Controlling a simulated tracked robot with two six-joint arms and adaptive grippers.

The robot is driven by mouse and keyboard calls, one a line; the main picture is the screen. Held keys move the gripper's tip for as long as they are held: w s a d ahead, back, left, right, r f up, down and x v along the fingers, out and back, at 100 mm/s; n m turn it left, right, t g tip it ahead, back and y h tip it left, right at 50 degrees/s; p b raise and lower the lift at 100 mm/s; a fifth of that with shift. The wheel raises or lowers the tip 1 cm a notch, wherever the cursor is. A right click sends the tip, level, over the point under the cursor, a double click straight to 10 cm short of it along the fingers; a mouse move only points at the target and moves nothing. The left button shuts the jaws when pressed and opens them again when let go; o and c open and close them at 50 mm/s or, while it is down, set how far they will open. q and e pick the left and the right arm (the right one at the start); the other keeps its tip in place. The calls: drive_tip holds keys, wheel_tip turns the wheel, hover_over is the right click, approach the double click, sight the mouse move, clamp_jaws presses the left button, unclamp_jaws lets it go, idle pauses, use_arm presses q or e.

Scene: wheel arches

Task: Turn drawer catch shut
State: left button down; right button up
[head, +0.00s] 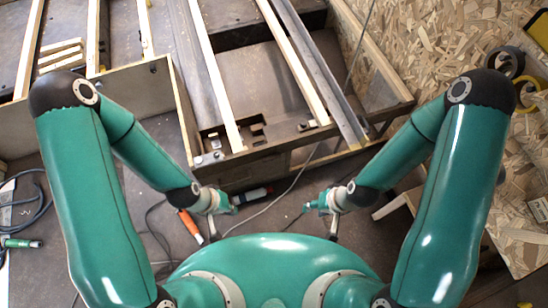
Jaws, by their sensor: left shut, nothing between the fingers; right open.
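The wooden drawer-like unit stands ahead of me, its dark front panel (246,174) facing me. Small metal fittings (208,158) sit on the left of its front edge. I cannot tell whether one is the drawer catch, or which way it is turned. My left gripper (213,236) is shut and empty, low in front of the unit's left end and apart from it. My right gripper (334,234) is open and empty, in front of the unit's right part and apart from it. Both fingertips are small in this view.
An orange-handled tool (190,224) lies on the floor left of my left gripper, among loose cables. Pale wooden slats (215,80) run across the unit. A chipboard panel (450,45) with black and yellow rolls (507,62) is at right. Floor between my grippers is mostly clear.

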drive_tip(key=shift+a, duration=0.1)
drive_tip(key=shift+o, duration=1.3)
drive_tip(key=shift+f, duration=0.1)
drive_tip(key=o, duration=0.8)
drive_tip(key=w+f+n+t+b, duration=0.1)
drive_tip(key=w+f+b, duration=0.2)
drive_tip(key=f, duration=0.4)
drive_tip(key=shift+w+a+t+b, duration=0.35)
drive_tip(key=shift+a+t+b, duration=0.05)
drive_tip(key=shift+b, duration=0.4)
drive_tip(key=shift+o, duration=0.3)
drive_tip(key=w+a+f+n+t+b, duration=0.1)
drive_tip(key=w+f+t+b, duration=0.1)
drive_tip(key=f, duration=0.4)
drive_tip(key=w+a+f+n+t+y+b, duration=0.1)
drive_tip(key=w+a+f+n+t+b, duration=0.1)
drive_tip(key=w+f+b, duration=0.3)
wheel_tip(320, 180, down, 2)
drive_tip(key=shift+w+a+f+n+t+b, duration=0.25)
drive_tip(key=shift+t+b, duration=0.45)
drive_tip(key=shift+b, duration=0.55)
drive_tip(key=n+t+y+b, duration=0.1)
drive_tip(key=t+b, duration=0.8)
drive_tip(key=b, duration=0.6)
approach(272, 160)
drive_tip(key=b+x, duration=0.1)
drive_tip(key=x, duration=0.8)
drive_tip(key=shift+r+b, duration=0.25)
drive_tip(key=shift+b, duration=0.15)
